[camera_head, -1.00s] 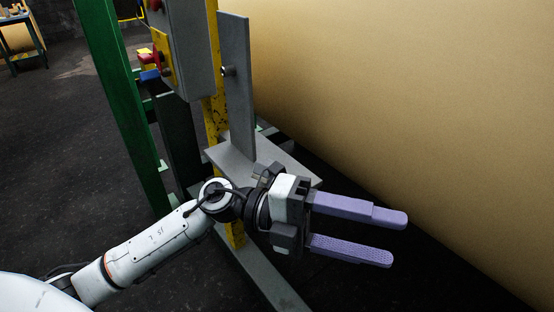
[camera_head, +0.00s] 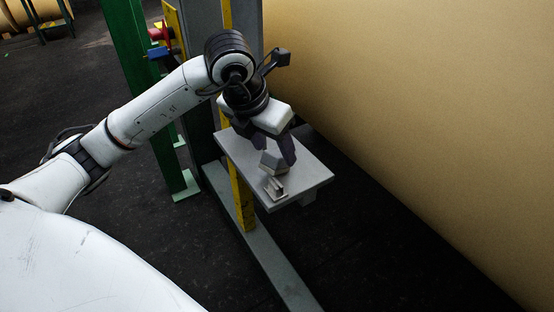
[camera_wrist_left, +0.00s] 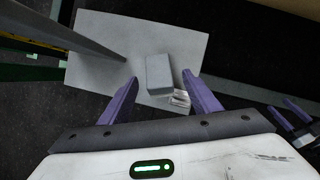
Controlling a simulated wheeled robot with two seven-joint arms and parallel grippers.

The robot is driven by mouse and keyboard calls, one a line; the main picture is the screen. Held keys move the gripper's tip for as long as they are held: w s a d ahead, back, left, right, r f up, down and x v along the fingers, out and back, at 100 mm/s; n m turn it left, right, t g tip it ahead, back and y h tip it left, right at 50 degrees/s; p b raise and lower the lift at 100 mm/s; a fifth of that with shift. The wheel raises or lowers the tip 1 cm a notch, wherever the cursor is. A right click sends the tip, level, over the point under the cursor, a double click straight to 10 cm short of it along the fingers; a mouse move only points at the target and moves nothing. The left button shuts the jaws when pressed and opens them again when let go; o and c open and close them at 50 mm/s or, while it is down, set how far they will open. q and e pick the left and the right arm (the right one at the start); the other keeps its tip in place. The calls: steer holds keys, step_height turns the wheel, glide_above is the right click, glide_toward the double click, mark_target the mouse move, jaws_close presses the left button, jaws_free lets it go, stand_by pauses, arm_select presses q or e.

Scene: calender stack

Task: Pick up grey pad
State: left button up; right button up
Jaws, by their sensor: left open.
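The grey pad (camera_head: 273,162) is a small block on a light grey shelf plate (camera_head: 315,178). In the left wrist view the pad (camera_wrist_left: 158,74) lies ahead between the two purple fingers, with the fingertips apart from it on either side. My left gripper (camera_head: 277,152) points down over the plate, open and empty; its fingers partly hide the pad in the head view. The left gripper also shows in the wrist view (camera_wrist_left: 160,79). My right gripper (camera_wrist_left: 279,105) shows at the right edge of the wrist view, with its purple fingers apart.
A small metallic bracket (camera_head: 276,188) sits on the plate close beside the pad. An upright grey panel (camera_wrist_left: 75,35) rises at the plate's left in the wrist view. A large tan roll (camera_head: 430,110) stands behind. A green post (camera_head: 130,60) and yellow post (camera_head: 241,195) are near.

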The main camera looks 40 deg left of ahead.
mark_target(274, 153)
arm_select(q)
steer(key=x, duration=0.5)
steer(key=shift+s+f+p, duration=0.1)
steer(key=shift+f+p, duration=0.05)
steer(key=shift+p, duration=0.2)
steer(key=c, duration=1.3)
